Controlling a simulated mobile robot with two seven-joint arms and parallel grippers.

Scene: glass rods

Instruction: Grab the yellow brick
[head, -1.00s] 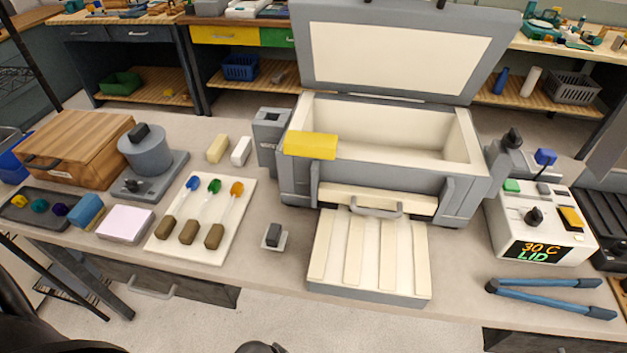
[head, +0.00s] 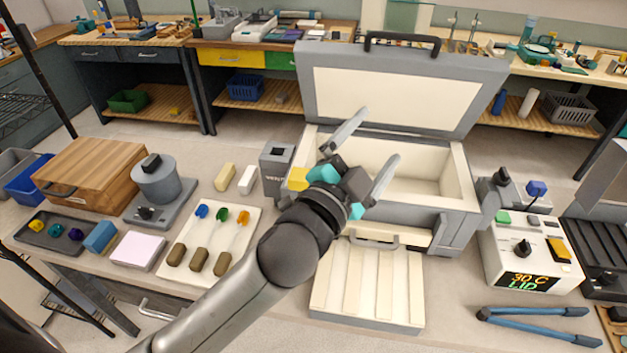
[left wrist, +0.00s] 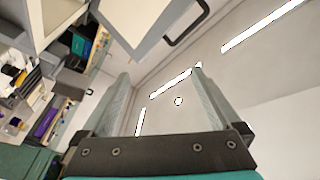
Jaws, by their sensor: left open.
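The yellow brick (head: 298,179) rests on the left front rim of the grey kiln-like box. Only its left end shows in the head view; my left gripper and wrist hide the rest. My left gripper (head: 374,138) is in front of and above the open box, to the right of the brick, fingers spread apart and pointing up and away. It is empty. In the left wrist view the open fingers (left wrist: 163,72) point towards the ceiling lights and the brick does not show. My right gripper is not in view.
The grey box (head: 455,210) has its lid (head: 400,85) raised behind my gripper. A grey holder (head: 276,168) stands left of the brick. A white control box (head: 520,255) and blue-handled tool (head: 540,312) lie to the right. A wooden case (head: 90,172) stands at left.

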